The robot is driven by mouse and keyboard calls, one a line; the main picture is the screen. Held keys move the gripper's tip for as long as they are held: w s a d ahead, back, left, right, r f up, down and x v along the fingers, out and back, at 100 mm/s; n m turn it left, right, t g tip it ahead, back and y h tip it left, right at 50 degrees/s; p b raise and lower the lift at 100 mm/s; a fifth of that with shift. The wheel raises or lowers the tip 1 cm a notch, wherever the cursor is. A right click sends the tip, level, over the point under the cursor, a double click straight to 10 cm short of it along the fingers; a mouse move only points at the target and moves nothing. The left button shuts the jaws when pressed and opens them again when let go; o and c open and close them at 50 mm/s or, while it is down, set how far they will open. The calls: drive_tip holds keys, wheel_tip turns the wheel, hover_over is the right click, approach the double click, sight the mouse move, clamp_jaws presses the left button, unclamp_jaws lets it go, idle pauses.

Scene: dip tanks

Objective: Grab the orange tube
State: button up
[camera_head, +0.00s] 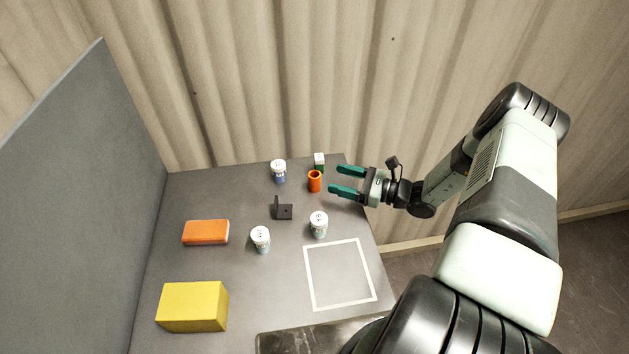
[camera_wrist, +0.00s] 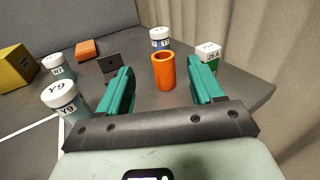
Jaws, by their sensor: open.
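The orange tube (camera_head: 315,182) stands upright near the back right of the grey table, with its hollow top showing. In the wrist view the orange tube (camera_wrist: 164,72) stands ahead of my gripper, between the lines of the two green fingers. My gripper (camera_head: 339,180) is open and empty, just right of the tube in the head view, with its fingers pointing left toward it. The fingers also show in the wrist view (camera_wrist: 163,85), spread on either side of the tube. No contact with the tube is visible.
Close behind the tube stand a green-and-white box (camera_head: 319,160) and a blue-labelled jar (camera_head: 279,171). Two white-lidded jars (camera_head: 319,225) (camera_head: 261,239), a dark bracket (camera_head: 283,210), an orange block (camera_head: 206,232) and a yellow block (camera_head: 192,307) stand nearby. A white square outline (camera_head: 308,282) is empty.

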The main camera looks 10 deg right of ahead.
sight(310, 174)
drive_tip(key=shift+d+f+m+t, duration=0.2)
drive_tip(key=shift+f+m+t, duration=0.4)
drive_tip(key=shift+f+m, duration=0.15)
drive_tip(key=shift+w+a, duration=0.15)
drive_tip(key=shift+a, duration=0.1)
drive_tip(key=x, duration=1)
drive_tip(key=shift+a+f, duration=0.1)
drive_tip(key=shift+f, duration=0.1)
drive_tip(key=c, duration=1.1)
